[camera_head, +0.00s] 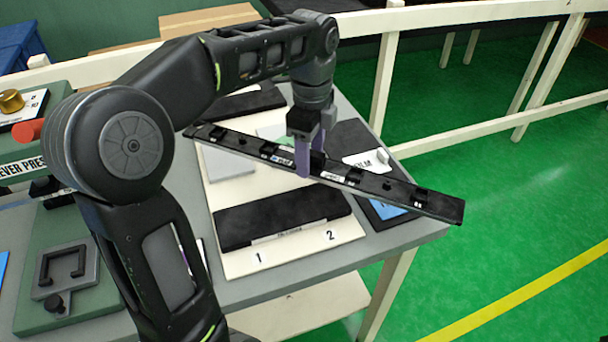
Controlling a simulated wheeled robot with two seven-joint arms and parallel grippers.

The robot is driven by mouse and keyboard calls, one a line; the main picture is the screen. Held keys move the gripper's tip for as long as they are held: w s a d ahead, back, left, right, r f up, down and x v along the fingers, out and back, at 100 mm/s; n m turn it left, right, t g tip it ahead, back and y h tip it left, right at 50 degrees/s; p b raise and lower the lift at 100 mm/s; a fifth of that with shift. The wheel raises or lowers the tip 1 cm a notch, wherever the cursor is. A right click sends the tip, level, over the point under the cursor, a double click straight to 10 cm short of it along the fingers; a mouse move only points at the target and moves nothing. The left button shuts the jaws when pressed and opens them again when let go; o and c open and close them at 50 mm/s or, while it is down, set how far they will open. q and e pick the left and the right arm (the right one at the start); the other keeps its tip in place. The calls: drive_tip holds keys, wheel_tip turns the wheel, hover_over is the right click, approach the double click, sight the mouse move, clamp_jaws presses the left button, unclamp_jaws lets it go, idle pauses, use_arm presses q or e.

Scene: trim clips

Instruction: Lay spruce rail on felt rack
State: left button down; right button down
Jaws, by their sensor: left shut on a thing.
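My left gripper (308,160), with purple fingers, is shut on a long dark rail (385,187) near its middle. The rail slants from upper left to lower right above the table, and its right end reaches past the table's edge. It carries small clips and white labels; it looks almost black, so I cannot tell a spruce tint. Beneath it is a cream board (232,266) with a black felt pad (290,212) at the near side, marked 1 and 2. Another dark pad (250,101) lies at the far side. My right gripper is not in view.
The grey table (405,240) ends at the right, with green floor beyond. A dark panel with a white label (365,160) lies right of the board. A green lever press (60,235) stands at the left. A cream railing (480,125) runs behind.

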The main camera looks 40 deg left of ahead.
sight(309, 189)
use_arm(q)
drive_tip(key=shift+f, duration=1.3)
drive_tip(key=shift+f, duration=0.1)
drive_tip(key=shift+f, duration=1.8)
drive_tip(key=shift+f, duration=0.15)
drive_tip(key=c, duration=0.5)
unclamp_jaws()
